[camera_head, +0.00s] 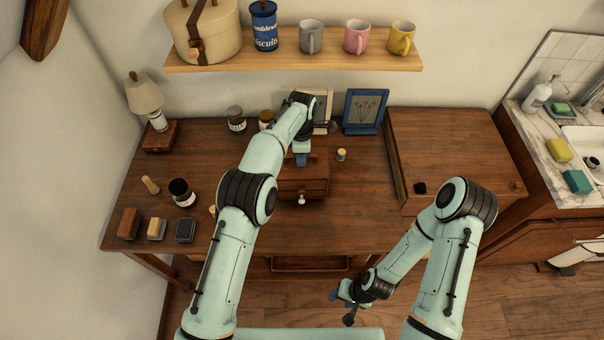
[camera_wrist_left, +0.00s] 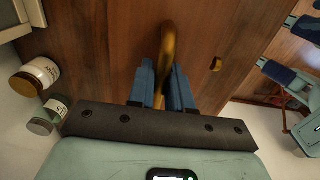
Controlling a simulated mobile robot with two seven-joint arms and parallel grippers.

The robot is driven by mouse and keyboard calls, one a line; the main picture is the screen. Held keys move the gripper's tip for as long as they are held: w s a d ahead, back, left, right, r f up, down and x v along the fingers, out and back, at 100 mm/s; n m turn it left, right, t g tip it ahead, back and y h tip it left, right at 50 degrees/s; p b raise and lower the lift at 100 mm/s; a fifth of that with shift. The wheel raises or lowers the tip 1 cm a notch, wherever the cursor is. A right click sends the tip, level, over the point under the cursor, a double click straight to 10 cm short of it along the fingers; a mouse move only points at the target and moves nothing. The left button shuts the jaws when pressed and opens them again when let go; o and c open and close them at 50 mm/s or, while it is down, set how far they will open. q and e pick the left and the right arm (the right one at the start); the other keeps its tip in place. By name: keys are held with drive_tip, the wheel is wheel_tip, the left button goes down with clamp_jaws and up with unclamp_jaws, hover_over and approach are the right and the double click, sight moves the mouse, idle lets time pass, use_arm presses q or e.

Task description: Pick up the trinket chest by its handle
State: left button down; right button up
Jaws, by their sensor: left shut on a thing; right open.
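The trinket chest (camera_head: 303,187) is a small dark wooden box with a drawer front and a pale round knob, in the middle of the desk in the head view. My left gripper (camera_head: 301,160) is over its top, and my arm hides part of the chest. In the left wrist view my left gripper (camera_wrist_left: 160,92) is shut on a curved brass handle (camera_wrist_left: 168,45). I cannot tell whether the chest rests on the desk or is raised. My right gripper (camera_head: 346,302) is open and empty, low in front of the desk.
The desk (camera_head: 350,220) is clear right of the chest, except a small cork-topped jar (camera_head: 341,154). Picture frames (camera_head: 365,111) and jars (camera_head: 237,119) stand behind. Blocks (camera_head: 157,228) and a dark jar (camera_head: 181,191) stand left. A shelf with mugs (camera_head: 311,37) hangs above.

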use_arm(q)
drive_tip(key=shift+w+r+p, duration=0.1)
drive_tip(key=shift+r+p, duration=0.2)
drive_tip(key=shift+r, duration=4.25)
